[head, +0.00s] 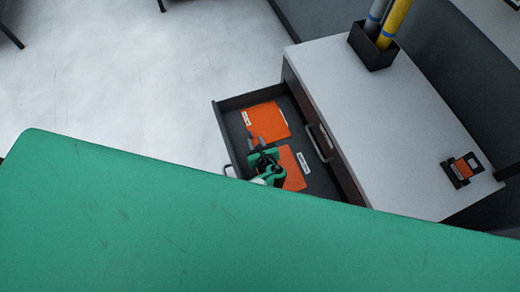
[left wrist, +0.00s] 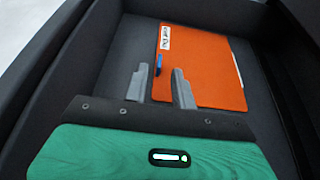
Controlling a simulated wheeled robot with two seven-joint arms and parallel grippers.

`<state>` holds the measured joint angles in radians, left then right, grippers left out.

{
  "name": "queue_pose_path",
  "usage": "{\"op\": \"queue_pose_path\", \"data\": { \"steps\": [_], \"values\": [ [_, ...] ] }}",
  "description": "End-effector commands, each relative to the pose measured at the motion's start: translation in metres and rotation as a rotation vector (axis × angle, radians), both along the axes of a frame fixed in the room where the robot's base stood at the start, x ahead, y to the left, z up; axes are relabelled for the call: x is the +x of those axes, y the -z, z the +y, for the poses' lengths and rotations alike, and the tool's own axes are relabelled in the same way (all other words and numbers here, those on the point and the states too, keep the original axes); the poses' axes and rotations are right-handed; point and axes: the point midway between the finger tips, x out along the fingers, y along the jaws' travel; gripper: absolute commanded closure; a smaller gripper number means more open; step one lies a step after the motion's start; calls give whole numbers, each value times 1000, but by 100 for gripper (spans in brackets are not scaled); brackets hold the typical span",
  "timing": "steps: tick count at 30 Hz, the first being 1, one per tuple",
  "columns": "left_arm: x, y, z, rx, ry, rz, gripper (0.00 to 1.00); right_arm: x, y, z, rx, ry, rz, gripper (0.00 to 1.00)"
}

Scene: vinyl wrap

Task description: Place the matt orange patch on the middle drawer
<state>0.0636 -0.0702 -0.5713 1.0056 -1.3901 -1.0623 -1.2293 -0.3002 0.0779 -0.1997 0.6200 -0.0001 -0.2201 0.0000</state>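An open dark drawer (head: 232,146) holds two flat orange patches with white labels. One orange patch (head: 267,121) lies toward the far end, and it also shows in the left wrist view (left wrist: 205,75). The other orange patch (head: 293,178) lies nearer and is partly hidden by my left gripper. The label print is too small to read, so I cannot tell which is matt. My left gripper (head: 255,139) is over the drawer with its fingers apart and nothing between them. In the left wrist view, its fingertips (left wrist: 159,77) point toward the far patch. My right gripper is out of view.
The drawer extends from a white-topped cabinet (head: 370,130). On the top stand a black holder (head: 372,50) with grey and yellow rolls, and a small black and orange item (head: 462,170). Pale open floor (head: 130,80) lies left of the drawer.

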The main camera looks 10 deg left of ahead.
Motion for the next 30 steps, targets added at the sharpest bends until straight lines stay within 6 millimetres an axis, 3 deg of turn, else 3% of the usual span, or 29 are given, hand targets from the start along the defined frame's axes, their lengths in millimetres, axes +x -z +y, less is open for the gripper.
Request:
{"op": "queue_pose_path", "data": {
  "steps": [3, 10, 30],
  "values": [
    [-19, -8, -13, -3, 1, 0, 74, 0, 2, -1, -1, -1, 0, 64],
    [-39, -19, -26, 0, 0, 0, 74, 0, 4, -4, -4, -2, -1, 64],
    [-42, -21, -29, 0, 0, 0, 74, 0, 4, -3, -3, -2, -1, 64]
  ]
}}
